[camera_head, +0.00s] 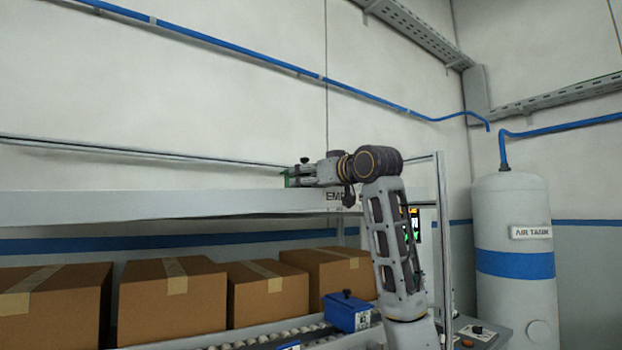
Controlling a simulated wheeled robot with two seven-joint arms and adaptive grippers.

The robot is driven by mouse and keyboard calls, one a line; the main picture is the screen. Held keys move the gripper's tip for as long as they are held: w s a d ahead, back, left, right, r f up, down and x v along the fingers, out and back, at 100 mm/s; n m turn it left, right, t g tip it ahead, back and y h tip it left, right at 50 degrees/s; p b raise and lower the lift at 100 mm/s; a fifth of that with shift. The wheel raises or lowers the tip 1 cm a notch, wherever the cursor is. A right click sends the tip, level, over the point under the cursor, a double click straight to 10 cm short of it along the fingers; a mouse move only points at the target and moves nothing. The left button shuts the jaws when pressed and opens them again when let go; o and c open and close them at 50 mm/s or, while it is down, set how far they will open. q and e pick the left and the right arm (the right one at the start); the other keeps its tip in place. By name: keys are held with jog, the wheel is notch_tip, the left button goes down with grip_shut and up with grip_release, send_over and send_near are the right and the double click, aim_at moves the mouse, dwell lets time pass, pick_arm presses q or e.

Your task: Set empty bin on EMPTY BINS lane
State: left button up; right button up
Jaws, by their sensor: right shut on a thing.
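My right arm rises from the lower right, and its gripper (301,172) is at the height of the upper lane (180,204). It is shut on a green thing (290,179), which I take to be the empty bin. Only a small green edge shows; the gripper and the lane's front board hide the rest. The lane's board carries the letters "EM", with the rest of the lettering behind my arm. I cannot tell whether the bin touches the lane. My left gripper is out of view.
Below the lane, several taped cardboard boxes (172,301) stand in a row. A blue bin (347,312) is on a roller conveyor (262,338) to their right. A white upright post (443,240) stands right of my arm, and an air tank (514,300) farther right.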

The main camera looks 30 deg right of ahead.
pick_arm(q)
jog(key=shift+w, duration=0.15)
pick_arm(e)
jog(key=shift+f, duration=0.1)
jog(key=o, duration=0.7)
jog(key=shift+o, duration=1.4)
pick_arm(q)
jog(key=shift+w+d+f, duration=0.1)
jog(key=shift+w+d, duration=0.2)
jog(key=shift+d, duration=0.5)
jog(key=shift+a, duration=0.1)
